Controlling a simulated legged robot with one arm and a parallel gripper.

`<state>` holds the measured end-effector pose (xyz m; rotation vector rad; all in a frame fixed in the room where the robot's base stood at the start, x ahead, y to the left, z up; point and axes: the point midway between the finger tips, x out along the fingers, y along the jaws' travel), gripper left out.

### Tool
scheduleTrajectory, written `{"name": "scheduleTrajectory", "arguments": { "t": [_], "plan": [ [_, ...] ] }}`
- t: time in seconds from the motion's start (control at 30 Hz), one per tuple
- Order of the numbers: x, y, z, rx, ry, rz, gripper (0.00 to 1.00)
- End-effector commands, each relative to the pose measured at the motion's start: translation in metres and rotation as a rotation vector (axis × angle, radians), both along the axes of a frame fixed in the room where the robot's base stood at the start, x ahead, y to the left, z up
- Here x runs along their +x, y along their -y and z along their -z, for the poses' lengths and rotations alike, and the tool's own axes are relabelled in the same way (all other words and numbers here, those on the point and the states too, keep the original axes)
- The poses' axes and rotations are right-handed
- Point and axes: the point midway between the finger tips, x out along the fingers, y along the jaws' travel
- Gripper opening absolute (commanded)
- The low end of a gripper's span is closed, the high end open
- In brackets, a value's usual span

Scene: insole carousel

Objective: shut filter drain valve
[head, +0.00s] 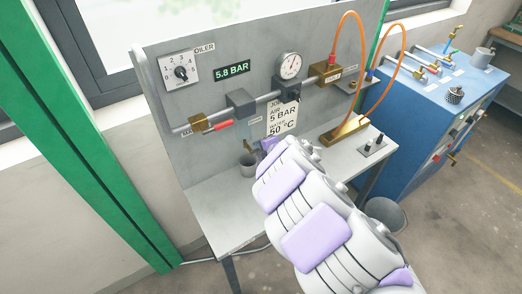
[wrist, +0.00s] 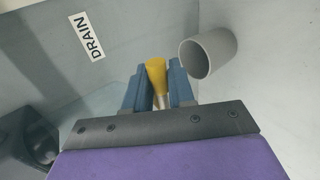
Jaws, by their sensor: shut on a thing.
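In the wrist view a yellow handle (wrist: 156,72) stands between the two blue fingers of my gripper (wrist: 158,88), which are shut on it. It looks like the handle of the filter drain valve, as a DRAIN label (wrist: 84,37) is on the panel beside it. A paler stem shows below the yellow part. The valve's body is hidden, and I cannot tell how far the handle is turned. In the head view my arm reaches to the lower panel, and its links hide most of the gripper and the handle.
A grey cup (head: 248,166) stands on the bench (head: 205,202) beside my gripper; the wrist view shows it close to the right finger. Above run a pipe with a grey block (head: 240,102), a gauge (head: 288,65) and a 5.8 BAR display (head: 232,71). A blue cabinet (head: 425,105) stands right.

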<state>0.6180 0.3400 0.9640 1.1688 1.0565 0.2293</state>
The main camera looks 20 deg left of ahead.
Motion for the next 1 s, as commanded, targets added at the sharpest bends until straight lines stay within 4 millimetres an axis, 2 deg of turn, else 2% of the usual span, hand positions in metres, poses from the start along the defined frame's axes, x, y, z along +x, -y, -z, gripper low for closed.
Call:
{"name": "scheduleTrajectory", "arguments": {
  "t": [0.33, 0.37, 0.53, 0.83, 1.0],
  "plan": [
    [-0.002, -0.003, 0.000, -0.002, 0.001, -0.008, 0.00],
    [-0.002, -0.003, 0.000, -0.002, 0.001, -0.008, 0.27],
    [-0.001, -0.002, 0.001, -0.001, 0.000, -0.006, 0.42],
    [-0.001, 0.002, -0.002, 0.000, 0.000, -0.003, 0.42],
    [-0.009, 0.014, -0.011, -0.005, 0.001, 0.002, 0.42]
  ]
}}
